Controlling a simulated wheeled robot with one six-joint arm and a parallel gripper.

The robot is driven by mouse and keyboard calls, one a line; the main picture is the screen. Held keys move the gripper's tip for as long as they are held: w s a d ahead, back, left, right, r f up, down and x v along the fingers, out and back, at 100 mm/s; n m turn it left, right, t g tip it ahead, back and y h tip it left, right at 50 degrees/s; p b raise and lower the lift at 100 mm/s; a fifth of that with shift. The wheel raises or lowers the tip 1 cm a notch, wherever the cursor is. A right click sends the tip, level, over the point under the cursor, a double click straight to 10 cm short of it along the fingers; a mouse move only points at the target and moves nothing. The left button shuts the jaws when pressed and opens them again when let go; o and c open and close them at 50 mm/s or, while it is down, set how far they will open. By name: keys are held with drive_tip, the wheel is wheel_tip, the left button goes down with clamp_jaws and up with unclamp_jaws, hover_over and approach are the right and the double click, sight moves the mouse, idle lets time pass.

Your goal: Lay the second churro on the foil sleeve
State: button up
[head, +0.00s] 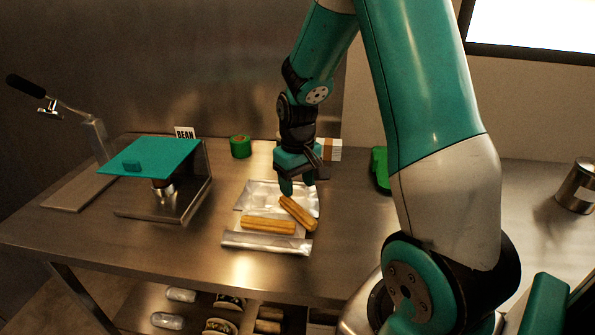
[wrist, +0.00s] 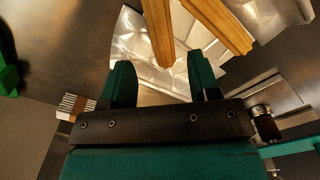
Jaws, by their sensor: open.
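Two ridged golden churros are on the silver foil sleeve (head: 252,193). One churro (head: 268,225) lies nearly level across it. The other churro (head: 299,213) lies slantwise to its right, its near end at the foil's right edge. My gripper (head: 297,188) is open above the far end of the slanted churro. In the wrist view, one churro's end (wrist: 158,32) reaches toward the gap between my fingers (wrist: 163,78), and the other churro (wrist: 220,22) is to the right. Neither finger is clearly touching a churro. The foil (wrist: 136,45) spreads beneath them.
A teal-topped press (head: 150,155) and a lever stand (head: 90,150) are at the left. A green roll (head: 240,147), a "BEAN" sign (head: 185,132) and a green item (head: 380,168) stand toward the back. A metal canister (head: 577,185) is at the far right. The counter's front is clear.

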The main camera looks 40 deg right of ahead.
drive_tip(key=s+a+r+n+y, duration=0.1)
drive_tip(key=s+a+r+n, duration=0.2)
drive_tip(key=a+r, duration=0.7)
drive_tip(key=s+a+r+n+y, duration=0.1)
drive_tip(key=s+a+r+n, duration=0.1)
drive_tip(key=s+a, duration=0.5)
drive_tip(key=s+a+r+n+y, duration=0.2)
drive_tip(key=s+a+n, duration=0.1)
drive_tip(key=s+a, duration=0.4)
drive_tip(key=shift+s+a, duration=0.3)
drive_tip(key=shift+a, duration=0.8)
